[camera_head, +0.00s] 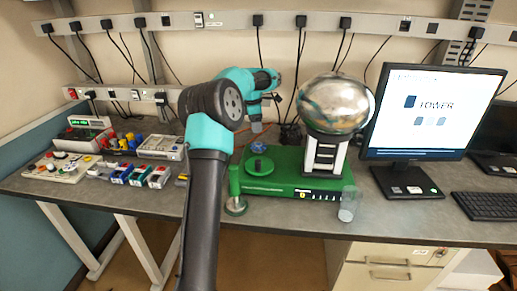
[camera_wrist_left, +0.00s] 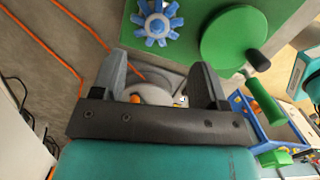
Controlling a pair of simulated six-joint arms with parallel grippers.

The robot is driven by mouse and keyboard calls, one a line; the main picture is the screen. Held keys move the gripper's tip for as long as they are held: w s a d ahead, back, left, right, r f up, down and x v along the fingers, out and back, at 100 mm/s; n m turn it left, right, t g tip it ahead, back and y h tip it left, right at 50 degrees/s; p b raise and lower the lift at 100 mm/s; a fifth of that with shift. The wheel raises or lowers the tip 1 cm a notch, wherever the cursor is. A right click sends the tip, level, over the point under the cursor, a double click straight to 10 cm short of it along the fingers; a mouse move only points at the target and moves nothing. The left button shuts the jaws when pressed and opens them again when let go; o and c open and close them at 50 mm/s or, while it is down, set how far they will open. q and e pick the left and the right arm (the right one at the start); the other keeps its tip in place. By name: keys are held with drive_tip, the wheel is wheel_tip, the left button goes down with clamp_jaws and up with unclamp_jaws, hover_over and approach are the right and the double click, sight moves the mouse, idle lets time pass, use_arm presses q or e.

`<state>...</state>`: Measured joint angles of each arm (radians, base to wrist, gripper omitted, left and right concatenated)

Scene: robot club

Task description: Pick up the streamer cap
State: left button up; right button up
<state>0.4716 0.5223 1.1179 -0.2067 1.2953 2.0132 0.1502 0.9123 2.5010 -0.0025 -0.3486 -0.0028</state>
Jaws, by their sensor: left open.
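I cannot tell for certain which thing is the streamer cap. A blue and white toothed piece (camera_wrist_left: 155,22) lies at the edge of a green surface in the left wrist view, above and apart from my fingers. A small blue piece (camera_head: 258,147) shows below my left gripper (camera_head: 264,122) in the head view. In the wrist view my left gripper (camera_wrist_left: 160,90) is open. A whitish rounded thing with an orange spot (camera_wrist_left: 150,95) shows between its fingers, partly hidden by the gripper bar; contact cannot be told. My right gripper is not in view.
A silver globe (camera_head: 336,103) stands on the green base unit (camera_head: 290,185). A green disc with a dark knob (camera_wrist_left: 235,40) is near the fingers. A clear cup (camera_head: 349,204) stands near the front edge. A monitor (camera_head: 430,112) is right; small devices (camera_head: 128,172) are left.

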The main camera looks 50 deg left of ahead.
use_arm(q)
hover_over(258, 144)
drive_tip(key=shift+f, duration=2.2)
drive_tip(key=shift+w+f, duration=0.1)
drive_tip(key=shift+f, duration=2.5)
drive_tip(key=c, duration=1)
drive_tip(key=shift+r, duration=0.1)
